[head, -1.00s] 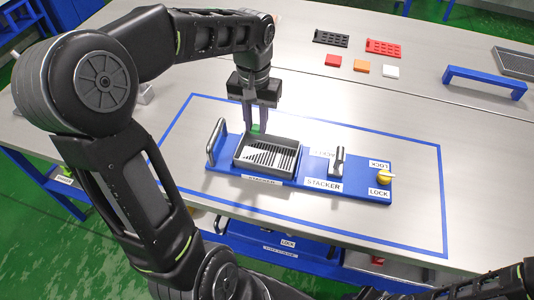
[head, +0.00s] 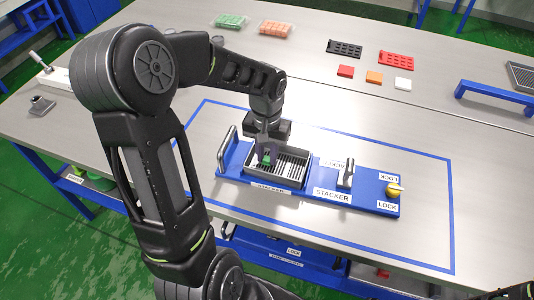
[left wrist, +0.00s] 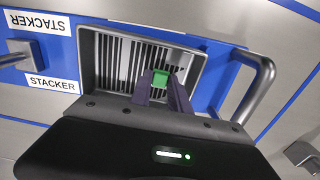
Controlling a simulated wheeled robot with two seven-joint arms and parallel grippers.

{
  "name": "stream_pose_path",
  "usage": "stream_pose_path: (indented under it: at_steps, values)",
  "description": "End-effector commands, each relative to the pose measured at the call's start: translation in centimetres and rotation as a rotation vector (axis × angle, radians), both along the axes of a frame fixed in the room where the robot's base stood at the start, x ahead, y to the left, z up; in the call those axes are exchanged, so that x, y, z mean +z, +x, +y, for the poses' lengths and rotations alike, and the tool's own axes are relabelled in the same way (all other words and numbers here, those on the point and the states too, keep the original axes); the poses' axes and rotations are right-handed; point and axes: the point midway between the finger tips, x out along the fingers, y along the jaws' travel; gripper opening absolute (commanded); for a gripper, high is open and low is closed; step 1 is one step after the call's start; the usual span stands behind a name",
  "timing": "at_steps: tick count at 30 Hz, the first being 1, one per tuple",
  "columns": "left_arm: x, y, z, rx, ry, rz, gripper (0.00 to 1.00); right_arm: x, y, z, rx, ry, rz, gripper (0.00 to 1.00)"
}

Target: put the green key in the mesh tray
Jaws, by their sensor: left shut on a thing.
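The green key (head: 266,159) is a small green piece between the fingertips of my left gripper (head: 267,156). It also shows in the left wrist view (left wrist: 161,78), held between the two dark fingers. My left gripper is shut on it, over the left part of the mesh tray (head: 303,171). The mesh tray is a dark-rimmed tray with a slotted floor, on the blue stacker base; it fills the middle of the left wrist view (left wrist: 86,60). I cannot tell whether the key touches the tray floor.
The blue base (head: 326,192) carries a metal handle (head: 226,149) at its left, a metal lever (head: 345,173) and a yellow lock knob (head: 394,189). Black and red racks (head: 396,61) and small coloured blocks lie farther back. The table right of the base is clear.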

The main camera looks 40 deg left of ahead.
Motion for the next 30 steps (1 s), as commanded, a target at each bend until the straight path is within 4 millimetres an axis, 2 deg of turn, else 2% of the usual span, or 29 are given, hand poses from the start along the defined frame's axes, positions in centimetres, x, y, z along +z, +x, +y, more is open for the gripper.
stream_pose_path:
  at_steps: [12,13,20,30]
  values:
    - [-0.76,0.02,0.01,0.0,0.0,-0.001,0.0,-0.42,0.01,0.0,0.0,0.0,0.0,0.36]
    - [-0.64,0.02,0.02,0.001,0.0,-0.001,0.24,-0.3,0.01,0.0,0.0,0.0,0.0,0.36]
    - [-0.57,0.02,0.02,0.001,0.0,-0.001,0.43,-0.23,0.01,0.0,0.0,0.0,0.0,0.36]
    - [-0.23,0.02,0.03,0.001,0.0,-0.001,0.44,0.05,0.0,0.0,0.0,0.0,0.0,0.36]
